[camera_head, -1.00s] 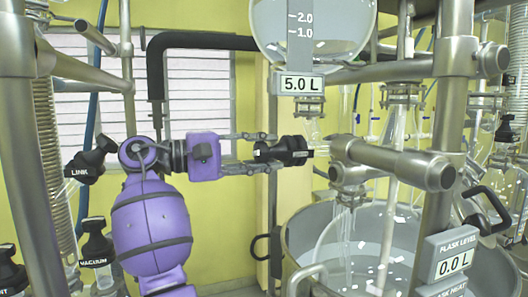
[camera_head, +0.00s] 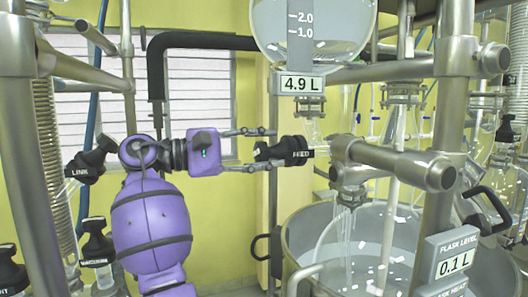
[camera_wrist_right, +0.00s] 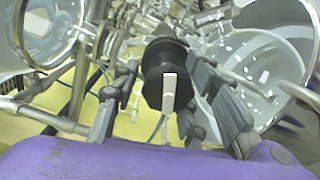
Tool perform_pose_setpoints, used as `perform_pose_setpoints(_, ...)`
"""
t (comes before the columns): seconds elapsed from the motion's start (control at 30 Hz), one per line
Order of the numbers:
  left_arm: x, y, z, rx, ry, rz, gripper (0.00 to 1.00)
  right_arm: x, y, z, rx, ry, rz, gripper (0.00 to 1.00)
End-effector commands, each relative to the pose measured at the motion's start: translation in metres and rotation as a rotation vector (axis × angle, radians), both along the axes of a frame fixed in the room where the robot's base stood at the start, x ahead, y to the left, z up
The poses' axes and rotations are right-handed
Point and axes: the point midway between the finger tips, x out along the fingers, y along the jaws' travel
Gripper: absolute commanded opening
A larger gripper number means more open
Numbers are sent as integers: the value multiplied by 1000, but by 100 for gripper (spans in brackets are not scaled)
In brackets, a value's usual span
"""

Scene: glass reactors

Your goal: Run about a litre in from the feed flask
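The feed flask (camera_head: 312,40) is a clear glass bulb at the top of the head view, its display (camera_head: 302,83) reading 4.9 L. My right gripper (camera_head: 268,150) is open, with one finger above and one below the knob and visible gaps to both. In the right wrist view the black knob (camera_wrist_right: 165,65) lies between the spread fingers. The glass vessel (camera_head: 345,235) below has a flask level display (camera_head: 456,262) reading 0.1 L. My left gripper is out of view.
Black LINK (camera_head: 88,160) and VACUUM (camera_head: 97,243) knobs stand left of my right arm. Steel posts and a horizontal clamp bar (camera_head: 400,165) crowd the right side. A steel bath (camera_head: 295,235) surrounds the lower vessel.

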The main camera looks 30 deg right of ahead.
Motion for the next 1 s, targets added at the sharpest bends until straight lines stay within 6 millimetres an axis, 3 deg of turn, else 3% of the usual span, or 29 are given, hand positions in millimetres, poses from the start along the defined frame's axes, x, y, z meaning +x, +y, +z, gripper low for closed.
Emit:
perform_pose_setpoints(0.47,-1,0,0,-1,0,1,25,2,7,-1,3,2,0,49)
perform_pose_setpoints(1.0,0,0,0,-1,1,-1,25,24,104,0,0,0,0,49)
